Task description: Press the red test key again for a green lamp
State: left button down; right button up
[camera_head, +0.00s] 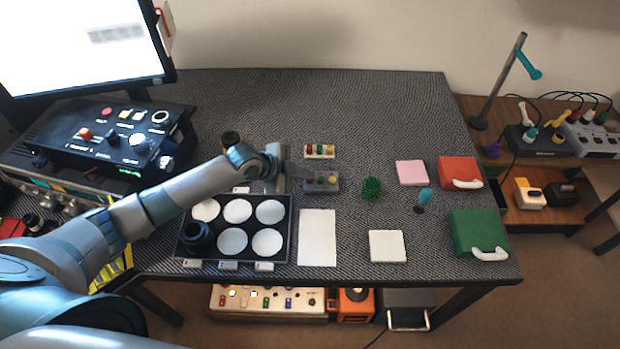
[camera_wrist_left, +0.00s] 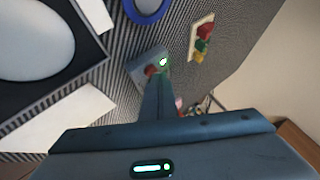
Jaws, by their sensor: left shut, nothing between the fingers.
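A small grey test box (camera_head: 321,188) stands on the dark mat right of the lens tray. In the left wrist view the box (camera_wrist_left: 137,64) carries a red key (camera_wrist_left: 149,70) and a small lamp (camera_wrist_left: 163,62) that glows green. My left gripper (camera_head: 302,175) reaches in from the left to the box. Its shut, empty fingers (camera_wrist_left: 157,84) end right beside the red key in the wrist view. Whether they touch the key I cannot tell. My right gripper is in neither view.
A pale block with coloured keys (camera_head: 319,151) stands just behind the box. A black tray with white discs (camera_head: 285,233) and a white sheet (camera_head: 317,238) lie in front. A green spiky ball (camera_head: 371,188) is to the right. The back of the mat is clear.

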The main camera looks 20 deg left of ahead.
pick_arm(q)
jog(key=shift+r+p, duration=0.75)
jog(key=shift+r, duration=0.05)
jog(key=shift+r, duration=0.1)
notch_tip(320, 180, up, 5)
jog(key=p, duration=0.4)
dwell(1.0)
